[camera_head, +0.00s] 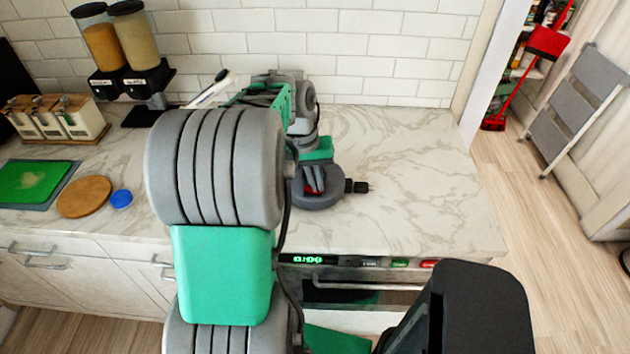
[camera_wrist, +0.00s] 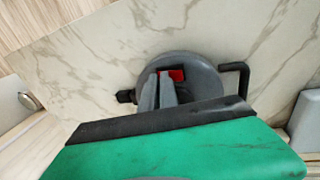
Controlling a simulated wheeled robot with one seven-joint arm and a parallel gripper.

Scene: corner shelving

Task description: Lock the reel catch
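A grey round reel (camera_head: 322,199) lies on the marble countertop, with a black plug (camera_head: 356,186) sticking out on its right. In the wrist view the reel (camera_wrist: 207,76) has a black bent handle (camera_wrist: 241,75) on its right and the plug (camera_wrist: 125,97) on its left. A small red catch (camera_wrist: 177,75) shows on top of the reel. My gripper (camera_wrist: 162,82) is over the reel, its grey fingers close together beside the red catch. Whether they touch it or have closed on anything is hidden. In the head view my arm covers part of the gripper.
Behind stands a white tiled wall. To the left are food dispensers (camera_head: 130,45), a jar rack (camera_head: 55,120), a green board (camera_head: 32,181), a round wooden board (camera_head: 84,197) and a blue lid (camera_head: 121,198). The countertop (camera_head: 430,180) right of the reel is clear.

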